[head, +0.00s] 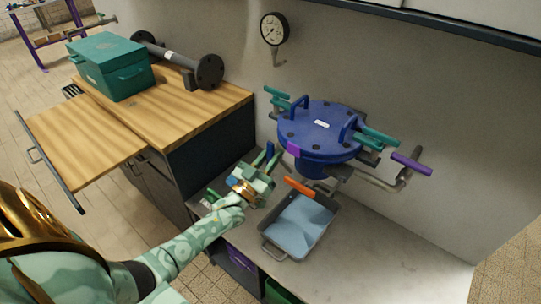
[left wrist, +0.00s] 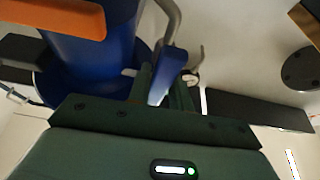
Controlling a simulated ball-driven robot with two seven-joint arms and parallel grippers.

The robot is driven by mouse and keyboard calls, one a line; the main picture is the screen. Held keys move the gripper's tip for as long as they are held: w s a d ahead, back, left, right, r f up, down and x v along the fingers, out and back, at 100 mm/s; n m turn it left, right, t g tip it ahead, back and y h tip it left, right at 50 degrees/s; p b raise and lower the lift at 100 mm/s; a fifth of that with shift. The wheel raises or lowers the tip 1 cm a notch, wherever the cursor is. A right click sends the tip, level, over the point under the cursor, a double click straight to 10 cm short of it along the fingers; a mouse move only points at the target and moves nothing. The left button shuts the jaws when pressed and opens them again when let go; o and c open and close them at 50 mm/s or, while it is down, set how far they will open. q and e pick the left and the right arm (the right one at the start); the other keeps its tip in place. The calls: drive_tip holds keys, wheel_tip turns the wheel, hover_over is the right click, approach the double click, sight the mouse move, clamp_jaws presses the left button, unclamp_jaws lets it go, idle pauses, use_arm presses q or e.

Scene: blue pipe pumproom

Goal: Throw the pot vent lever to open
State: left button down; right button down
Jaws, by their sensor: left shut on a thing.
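The blue pot (head: 322,128) with its bolted round lid is mounted at the wall above the counter. My left gripper (head: 266,164) is low at the pot's left side. It is shut on a blue lever (head: 270,149), whose upper end sticks up from between the fingers. In the left wrist view, the blue lever (left wrist: 170,68) stands between the dark green fingers (left wrist: 165,95), beside the pot's blue body (left wrist: 100,60). The lever's pivot is hidden, and no label shows which lever is the vent. My right gripper is out of view.
An orange lever (head: 299,187) is below the pot, above a grey tray (head: 268,246) with a light blue bottom. A purple lever (head: 411,164) sticks out at the right. A gauge (head: 273,29) is on the wall. A teal toolbox (head: 112,66) stands on the wooden worktop.

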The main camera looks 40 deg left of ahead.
use_arm(q)
drive_tip(key=shift+f, duration=0.1)
drive_tip(key=c, duration=1.3)
unclamp_jaws()
drive_tip(key=shift+s, duration=0.1)
drive_tip(key=v, duration=1.6)
drive_tip(key=shift+s, duration=0.1)
drive_tip(key=shift+d+f, duration=0.1)
